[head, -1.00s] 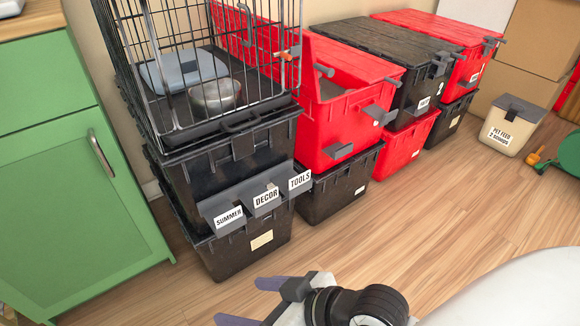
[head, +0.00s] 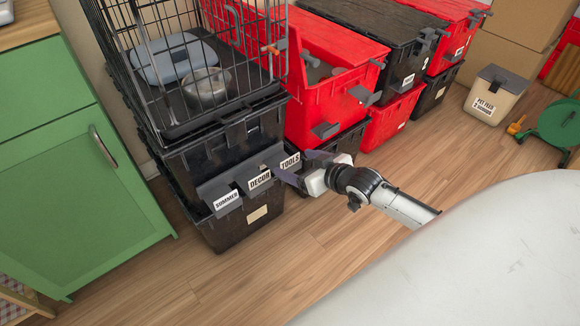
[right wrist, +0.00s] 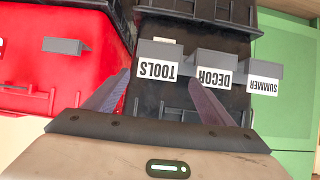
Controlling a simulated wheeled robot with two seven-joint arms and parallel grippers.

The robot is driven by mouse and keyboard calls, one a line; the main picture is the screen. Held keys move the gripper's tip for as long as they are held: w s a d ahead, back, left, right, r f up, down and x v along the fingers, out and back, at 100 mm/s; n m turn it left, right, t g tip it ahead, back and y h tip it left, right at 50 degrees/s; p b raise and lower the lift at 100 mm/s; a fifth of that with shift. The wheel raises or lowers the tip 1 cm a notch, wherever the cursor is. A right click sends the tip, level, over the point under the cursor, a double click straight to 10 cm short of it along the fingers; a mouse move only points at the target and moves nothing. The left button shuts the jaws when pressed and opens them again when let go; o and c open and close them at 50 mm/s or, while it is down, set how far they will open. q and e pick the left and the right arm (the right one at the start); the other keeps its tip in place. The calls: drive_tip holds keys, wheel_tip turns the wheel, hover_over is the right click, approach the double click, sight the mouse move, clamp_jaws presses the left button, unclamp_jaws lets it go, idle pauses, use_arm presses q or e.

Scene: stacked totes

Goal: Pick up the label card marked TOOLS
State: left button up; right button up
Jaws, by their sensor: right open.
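The white label card marked TOOLS (head: 290,161) is in a grey holder on the front of the black tote stack under the wire cage. It is the rightmost of three cards, beside DECOR (head: 260,179) and SUMMER (head: 227,200). In the right wrist view the TOOLS card (right wrist: 157,70) appears upside down, between and beyond the fingertips. My right gripper (head: 300,167) is open and empty, close in front of the TOOLS card. The right wrist view shows its two fingers (right wrist: 158,82) apart, one on each side of the card. My left gripper is not in view.
The wire cage (head: 190,70) stands on the black totes (head: 215,160). Red totes (head: 325,105) and other black totes stand to the right, with grey holders sticking out. A green cabinet (head: 70,170) is at the left. The wood floor (head: 190,275) in front is clear.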

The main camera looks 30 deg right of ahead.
sight(290, 158)
drive_tip(key=x, duration=0.1)
drive_tip(key=b+x, duration=0.1)
drive_tip(key=x, duration=0.1)
drive_tip(key=b+x, duration=0.1)
drive_tip(key=shift+w+d, duration=0.25)
drive_tip(key=shift+w, duration=0.15)
drive_tip(key=shift+r, duration=0.1)
drive_tip(key=c, duration=1.1)
drive_tip(key=shift+c, duration=0.2)
